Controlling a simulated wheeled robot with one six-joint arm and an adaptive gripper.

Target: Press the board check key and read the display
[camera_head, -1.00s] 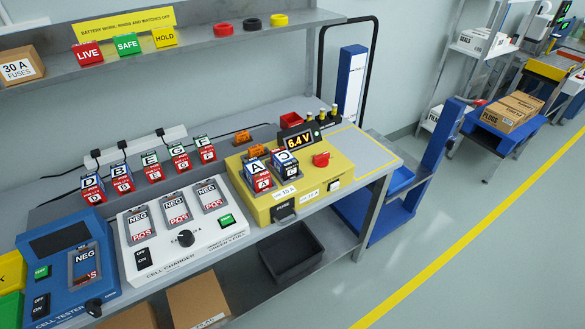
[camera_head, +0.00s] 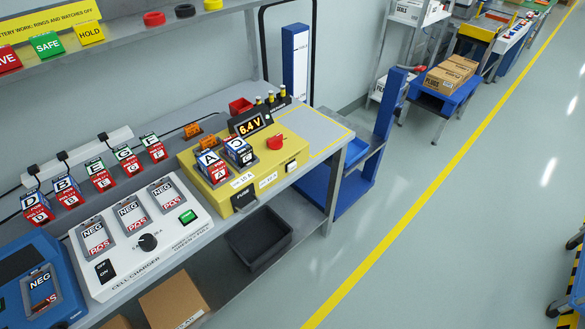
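The yellow board (camera_head: 277,183) stands at the right end of the bench. Its black display (camera_head: 250,125) reads "6.4 V" in orange digits. A small pale key (camera_head: 291,166) is on the board's front edge at the right; I cannot read any label on it. A red knob (camera_head: 275,143) sits on the board's top. A battery marked A (camera_head: 211,167) and a second lettered battery (camera_head: 240,152) stand in the board. A black fuse part (camera_head: 244,198) is at the front, marked "FUSE". My gripper is not in view.
A white cell charger (camera_head: 146,239) and a blue cell tester (camera_head: 40,285) stand left of the board. Several lettered batteries stand behind the charger. A black bin (camera_head: 259,240) is on the lower shelf. The floor (camera_head: 440,230) right of the bench is open.

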